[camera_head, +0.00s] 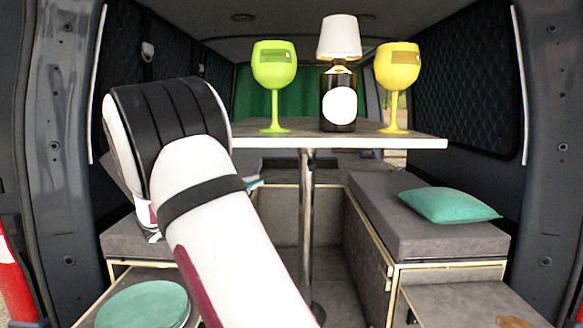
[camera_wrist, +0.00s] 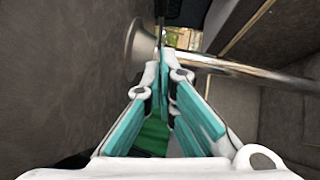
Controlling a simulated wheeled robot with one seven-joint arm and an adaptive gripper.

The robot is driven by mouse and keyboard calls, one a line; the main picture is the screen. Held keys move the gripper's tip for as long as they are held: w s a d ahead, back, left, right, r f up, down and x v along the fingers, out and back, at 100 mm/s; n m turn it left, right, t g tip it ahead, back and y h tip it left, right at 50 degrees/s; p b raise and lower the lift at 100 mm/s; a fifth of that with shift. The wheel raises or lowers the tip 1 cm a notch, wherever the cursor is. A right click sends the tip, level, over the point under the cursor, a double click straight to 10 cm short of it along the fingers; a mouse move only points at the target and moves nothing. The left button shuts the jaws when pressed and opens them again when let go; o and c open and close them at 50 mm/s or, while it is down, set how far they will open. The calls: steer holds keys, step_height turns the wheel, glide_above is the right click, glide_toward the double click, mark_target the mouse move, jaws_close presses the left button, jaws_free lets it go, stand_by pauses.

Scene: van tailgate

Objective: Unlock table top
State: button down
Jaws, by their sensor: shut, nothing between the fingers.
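The table top (camera_head: 400,142) is level, with a pale front edge, on one metal leg (camera_head: 307,220). In the wrist view the leg (camera_wrist: 255,72) runs sideways from a round flared mount (camera_wrist: 140,50) against the grey underside of the table top (camera_wrist: 60,70). My gripper (camera_wrist: 166,62) has teal-padded fingers, shut with nothing between them. Its tips are close to the leg beside the mount; I cannot tell whether they touch. A thin dark part (camera_wrist: 162,32) shows just beyond the tips; I cannot tell if it is a lock lever.
A green glass (camera_head: 274,68), a lamp with a white shade (camera_head: 339,40) and a yellow glass (camera_head: 397,70) stand on the table top. Grey benches flank the leg; the right one (camera_head: 430,220) bears a teal cushion (camera_head: 449,205). A teal plate (camera_head: 143,306) lies front left.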

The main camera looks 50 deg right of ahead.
steer(key=p, duration=0.2)
glide_toward(310, 160)
steer(key=w+d, duration=0.2)
steer(key=w, duration=0.2)
steer(key=shift+s+d+f+p, duration=0.1)
steer(key=shift+s+d+p, duration=0.3)
steer(key=shift+s+d, duration=0.35)
steer(key=shift+s+d+f+p, duration=0.1)
steer(key=shift+s+d+p, duration=0.35)
steer(key=shift+d, duration=0.45)
steer(key=shift+s, duration=0.15)
